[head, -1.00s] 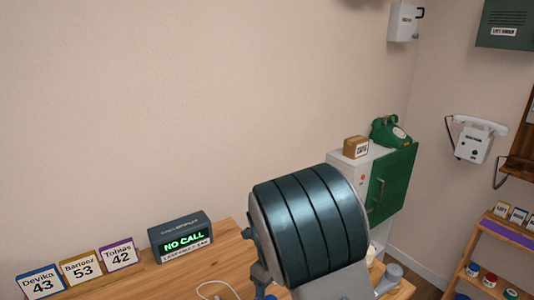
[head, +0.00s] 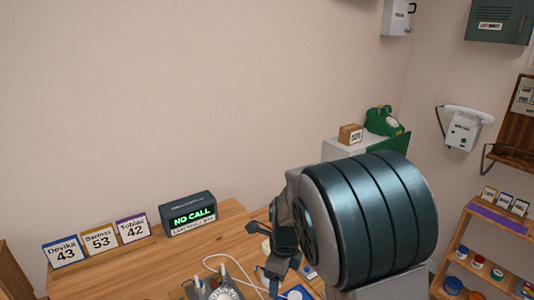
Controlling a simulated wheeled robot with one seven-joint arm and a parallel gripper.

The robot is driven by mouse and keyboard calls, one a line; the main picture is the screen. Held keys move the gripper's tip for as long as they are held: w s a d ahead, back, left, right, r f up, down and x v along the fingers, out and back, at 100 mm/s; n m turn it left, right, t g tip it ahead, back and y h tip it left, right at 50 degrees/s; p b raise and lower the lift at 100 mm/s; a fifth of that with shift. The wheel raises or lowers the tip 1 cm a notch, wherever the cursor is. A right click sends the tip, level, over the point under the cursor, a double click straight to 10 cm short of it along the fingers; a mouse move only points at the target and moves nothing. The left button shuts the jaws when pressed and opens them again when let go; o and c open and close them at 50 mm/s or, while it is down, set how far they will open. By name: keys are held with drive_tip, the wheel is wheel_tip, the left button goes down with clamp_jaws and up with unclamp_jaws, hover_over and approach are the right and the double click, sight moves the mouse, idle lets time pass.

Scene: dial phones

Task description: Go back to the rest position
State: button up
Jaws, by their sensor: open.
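My gripper (head: 262,250) shows in the head view, over the wooden desk (head: 130,268), at the left end of my large dark arm link. Its two dark fingers stand apart with nothing visible between them. The arm link hides the right part of the desk and most of the cabinet behind it. A dial phone (head: 222,292) with a white cord is partly in view at the bottom edge, left of and below the gripper.
A display (head: 190,216) reading "NO CALL" and name cards (head: 100,240) line the desk's back edge. A green phone (head: 383,121) and small box (head: 350,134) sit on the white cabinet (head: 340,150). A white wall phone (head: 464,128) and shelf (head: 490,225) are at right.

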drive_tip(key=s+d+r+n+t, duration=0.1)
drive_tip(key=s+d+r+n, duration=0.5)
drive_tip(key=n, duration=0.5)
drive_tip(key=s+d+r+n+t, duration=0.2)
drive_tip(key=s+d+r+n, duration=0.3)
drive_tip(key=s+n, duration=0.6)
drive_tip(key=shift+s+d+r+n+h, duration=0.2)
drive_tip(key=shift+d+r+n+h, duration=0.15)
drive_tip(key=shift+r, duration=0.45)
